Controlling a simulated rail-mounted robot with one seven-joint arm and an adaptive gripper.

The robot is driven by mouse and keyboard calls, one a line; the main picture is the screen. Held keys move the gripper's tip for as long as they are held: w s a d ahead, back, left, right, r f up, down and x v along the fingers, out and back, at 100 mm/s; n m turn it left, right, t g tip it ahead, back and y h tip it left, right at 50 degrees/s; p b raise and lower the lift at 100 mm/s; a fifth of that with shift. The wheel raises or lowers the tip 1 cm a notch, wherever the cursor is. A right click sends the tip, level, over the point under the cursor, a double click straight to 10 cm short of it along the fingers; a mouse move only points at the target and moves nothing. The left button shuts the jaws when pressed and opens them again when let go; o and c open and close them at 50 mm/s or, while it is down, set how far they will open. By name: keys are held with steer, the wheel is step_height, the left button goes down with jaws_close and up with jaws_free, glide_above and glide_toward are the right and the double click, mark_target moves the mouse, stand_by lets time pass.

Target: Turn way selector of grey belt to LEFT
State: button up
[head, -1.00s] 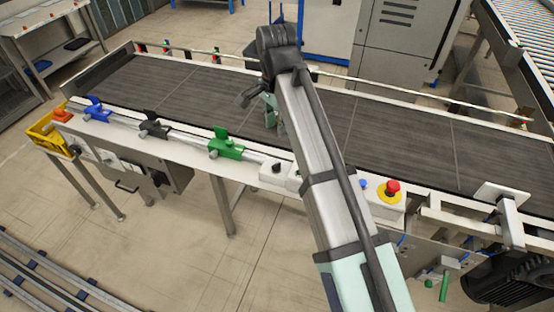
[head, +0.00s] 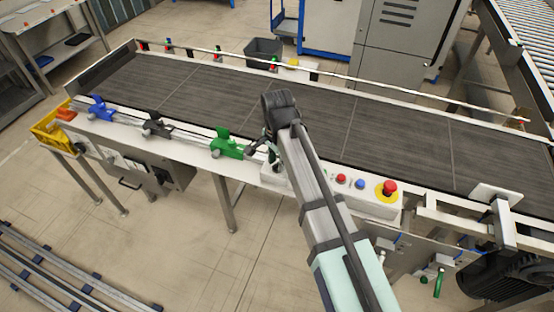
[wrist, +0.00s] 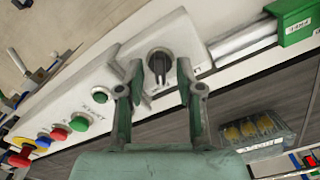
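The way selector (wrist: 158,65) is a black knob on a round dark base, set on a pale control box (wrist: 180,38) beside the grey belt (head: 330,126). In the wrist view its ridge runs roughly up and down the picture, and the lettering near it is too small to read. My gripper (wrist: 159,74) is open, with one finger on each side of the knob; I cannot tell whether either touches it. In the head view my gripper (head: 268,152) is low over the box, right of a green clamp, and my arm mostly hides the selector.
On the same panel are a red button (head: 341,179), a blue button (head: 360,184) and a red emergency stop (head: 389,188). The green clamp (head: 228,144) sits close left on the rail. A dark bin (head: 264,50) stands behind the belt. The belt's middle is clear.

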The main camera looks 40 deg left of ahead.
steer(key=shift+f, duration=0.15)
jaws_close()
stand_by(0.4)
steer(key=n, duration=1.1)
steer(key=shift+n, duration=0.4)
stand_by(0.4)
